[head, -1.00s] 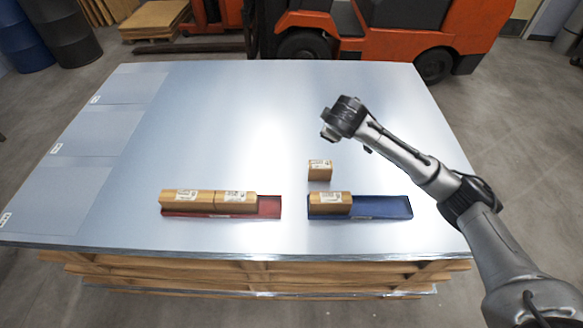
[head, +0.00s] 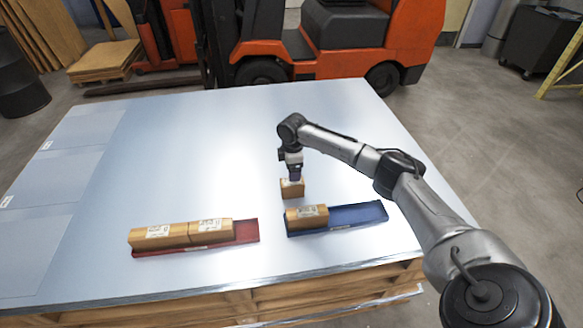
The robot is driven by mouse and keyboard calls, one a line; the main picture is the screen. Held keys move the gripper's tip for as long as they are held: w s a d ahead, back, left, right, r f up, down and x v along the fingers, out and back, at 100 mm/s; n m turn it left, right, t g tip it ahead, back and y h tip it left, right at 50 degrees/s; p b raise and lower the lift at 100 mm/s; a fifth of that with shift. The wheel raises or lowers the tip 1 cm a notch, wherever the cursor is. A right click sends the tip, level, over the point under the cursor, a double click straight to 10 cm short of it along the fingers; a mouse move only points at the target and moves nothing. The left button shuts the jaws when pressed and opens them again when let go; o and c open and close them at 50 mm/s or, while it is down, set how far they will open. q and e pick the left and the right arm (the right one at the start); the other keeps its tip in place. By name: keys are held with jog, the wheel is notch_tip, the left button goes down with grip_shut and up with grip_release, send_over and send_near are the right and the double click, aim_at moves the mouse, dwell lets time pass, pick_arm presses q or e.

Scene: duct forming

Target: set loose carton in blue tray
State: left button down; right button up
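The loose carton (head: 292,190) is a small brown box with a white label, standing on the metal sheet just behind the blue tray. The blue tray (head: 360,216) holds one brown carton (head: 307,217) at its left end, and its right part is empty. My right gripper (head: 294,179) points down at the top of the loose carton. Its fingers are small and partly hidden, so I cannot tell whether they are open or closed on the carton. My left gripper is not in view.
A red tray (head: 246,232) to the left holds two brown cartons (head: 180,234) end to end, with its right end bare. The metal-topped stack (head: 190,140) is clear behind the trays. An orange forklift (head: 310,45) stands beyond the far edge.

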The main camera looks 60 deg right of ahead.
aim_at(292, 184)
notch_tip(292, 184, down, 5)
jog(key=b, duration=0.5)
jog(key=shift+r, duration=0.15)
jog(key=shift+f+b, duration=0.3)
notch_tip(292, 184, down, 2)
jog(key=shift+f, duration=0.65)
jog(key=c, duration=1.2)
jog(key=shift+r, duration=0.15)
jog(key=shift+c, duration=0.2)
